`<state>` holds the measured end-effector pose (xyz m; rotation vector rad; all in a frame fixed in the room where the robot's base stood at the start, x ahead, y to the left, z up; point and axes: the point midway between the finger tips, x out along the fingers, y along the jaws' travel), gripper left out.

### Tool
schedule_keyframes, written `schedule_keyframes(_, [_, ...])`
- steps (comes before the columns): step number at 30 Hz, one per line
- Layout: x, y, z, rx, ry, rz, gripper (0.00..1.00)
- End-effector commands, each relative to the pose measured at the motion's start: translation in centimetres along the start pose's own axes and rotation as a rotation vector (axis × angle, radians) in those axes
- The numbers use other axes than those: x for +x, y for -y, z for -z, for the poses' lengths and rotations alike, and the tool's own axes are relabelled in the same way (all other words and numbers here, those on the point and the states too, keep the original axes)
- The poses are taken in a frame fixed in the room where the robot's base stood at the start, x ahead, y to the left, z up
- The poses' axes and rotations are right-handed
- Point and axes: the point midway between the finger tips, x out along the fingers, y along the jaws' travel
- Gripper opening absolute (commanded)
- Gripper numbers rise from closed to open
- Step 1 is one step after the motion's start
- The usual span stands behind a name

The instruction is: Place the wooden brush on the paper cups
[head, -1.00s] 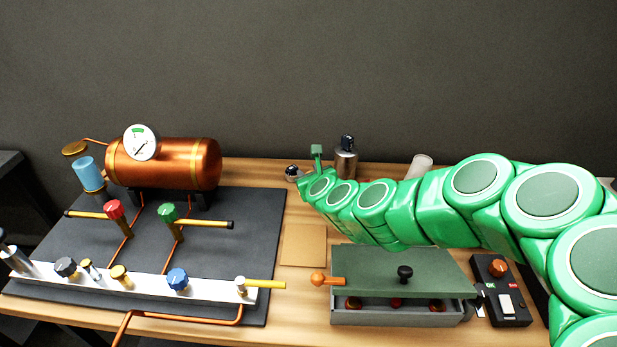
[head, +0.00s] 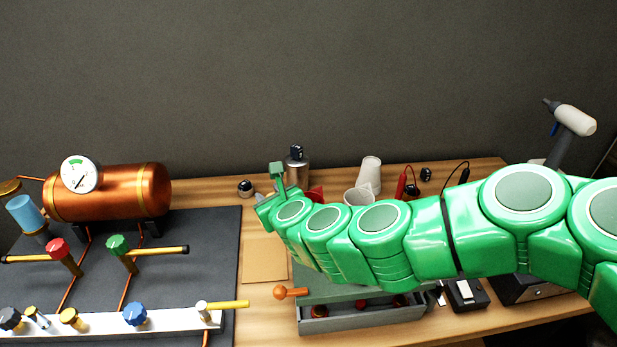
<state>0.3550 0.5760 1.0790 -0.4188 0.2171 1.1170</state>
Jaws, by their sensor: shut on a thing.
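My gripper (head: 268,208) is at the far end of my green arm, over the back of the wooden table, left of the paper cups. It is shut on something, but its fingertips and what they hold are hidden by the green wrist. I cannot make out a wooden brush anywhere in view. Two pale paper cups stand right of my gripper: one (head: 370,172) is farther back and appears upside down. The other (head: 358,196) is nearer, its lower part hidden behind my arm.
A metal canister (head: 297,172) stands behind my gripper. A copper boiler (head: 110,192) and valves with colored knobs are at left. A grey-green box (head: 350,320) is under my arm in front. A red-handled tool (head: 401,186) lies right of the cups. A bare strip of table (head: 205,190) shows behind.

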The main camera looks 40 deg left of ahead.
Motion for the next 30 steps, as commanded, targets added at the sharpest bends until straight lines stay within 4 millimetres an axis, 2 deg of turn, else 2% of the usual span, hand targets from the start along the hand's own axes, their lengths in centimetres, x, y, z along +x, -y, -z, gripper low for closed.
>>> schedule_keyframes(7, [0.4,1.8,0.7,0.008,0.001,-0.003,0.00])
schedule_keyframes(18, [1.2,7.7,2.2,0.026,0.010,-0.023,0.00])
schedule_keyframes(30, [1.1,13.5,2.6,0.034,0.019,-0.056,0.00])
